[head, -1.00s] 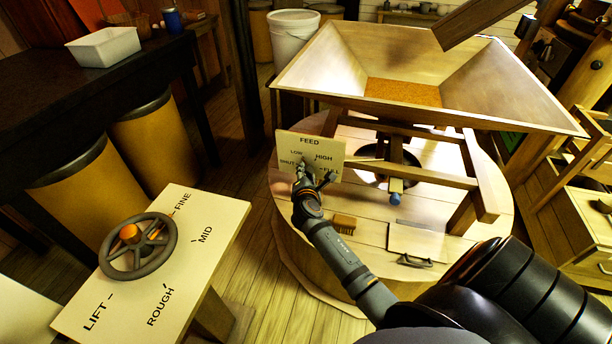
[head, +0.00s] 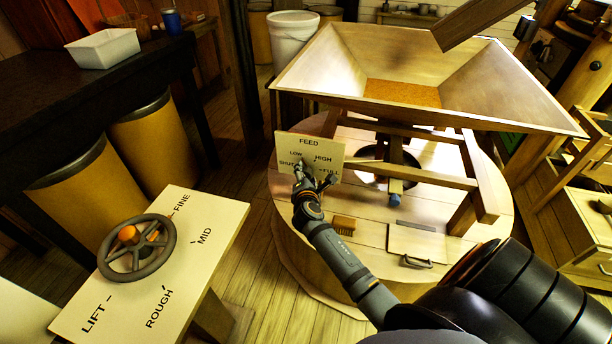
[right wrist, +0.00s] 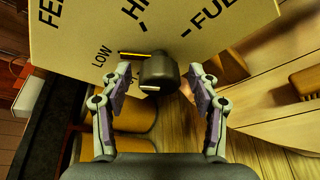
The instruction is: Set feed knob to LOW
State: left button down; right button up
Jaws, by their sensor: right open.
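The feed panel (head: 333,149) is a pale upright board marked FEED, LOW, HIGH, FULL and SHUT, standing at the left of the round millstone cover. It also shows in the right wrist view (right wrist: 228,14). The dark feed knob (right wrist: 158,72) is on its face, with a pale mark on it; a thin gold bar lies between it and the LOW label. I cannot tell for certain which label it points at. My right gripper (head: 315,180) is at the panel. In the right wrist view its open fingers (right wrist: 160,78) stand either side of the knob, apart from it.
A wooden hopper (head: 305,75) with grain stands above the round cover (head: 350,232). A brush (head: 344,223) and a handled hatch (head: 417,242) are on the cover. A table with a handwheel (head: 138,248) is at the lower left.

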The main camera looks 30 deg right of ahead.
jog(key=v, duration=1.2)
jog(key=shift+f, duration=0.1)
